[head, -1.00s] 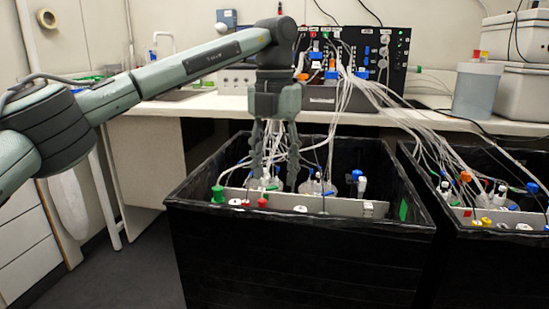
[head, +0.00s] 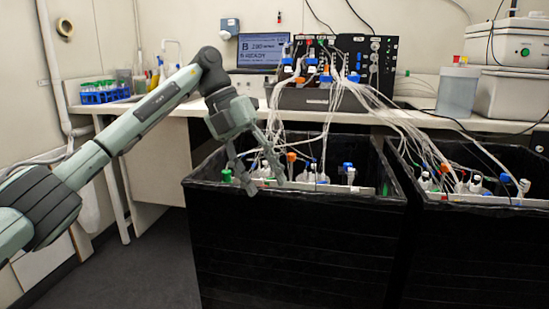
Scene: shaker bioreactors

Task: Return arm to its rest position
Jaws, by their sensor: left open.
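My left arm comes in from the left in the head view, bends at a raised elbow and points down to the right. My left gripper (head: 262,172) is open and empty. Whether the fingertips touch any tube cannot be told. My right gripper is not in view.
Bundles of clear tubes (head: 345,98) run from the black control unit (head: 345,60) into the near bin and a second black bin (head: 470,250). A bench (head: 185,108) stands behind with a laptop (head: 262,50) and a blue tube rack (head: 104,96). Floor at the left is open.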

